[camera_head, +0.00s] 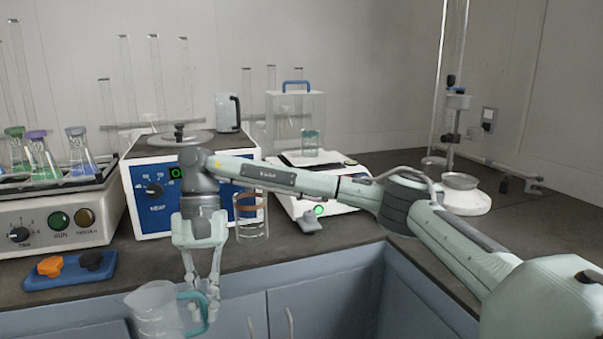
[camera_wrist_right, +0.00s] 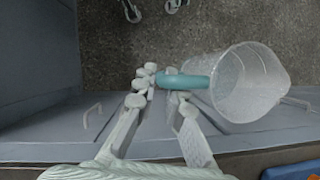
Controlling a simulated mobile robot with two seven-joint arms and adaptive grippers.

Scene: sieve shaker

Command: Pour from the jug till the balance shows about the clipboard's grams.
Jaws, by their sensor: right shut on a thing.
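The clear jug (camera_head: 152,308) with a teal handle (camera_head: 204,318) hangs in front of the bench's front edge, low in the head view. My right gripper (camera_head: 204,298) is shut on that handle. In the right wrist view the jug (camera_wrist_right: 252,82) is to the right of my right gripper (camera_wrist_right: 166,84), over the floor. I cannot tell what fills it. The white balance (camera_head: 345,168) stands on the bench behind my right arm, with a small greenish glass beaker (camera_head: 310,143) on top. Its reading is not legible. I see no clipboard. My left gripper is not in view.
A blue-and-white box unit (camera_head: 150,215) and a shaker with coloured flasks (camera_head: 45,220) stand left. A glass beaker (camera_head: 253,228) stands near the front edge. A clear case with a blue handle (camera_head: 296,86) is behind the balance. A glass column stand (camera_head: 466,200) is right.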

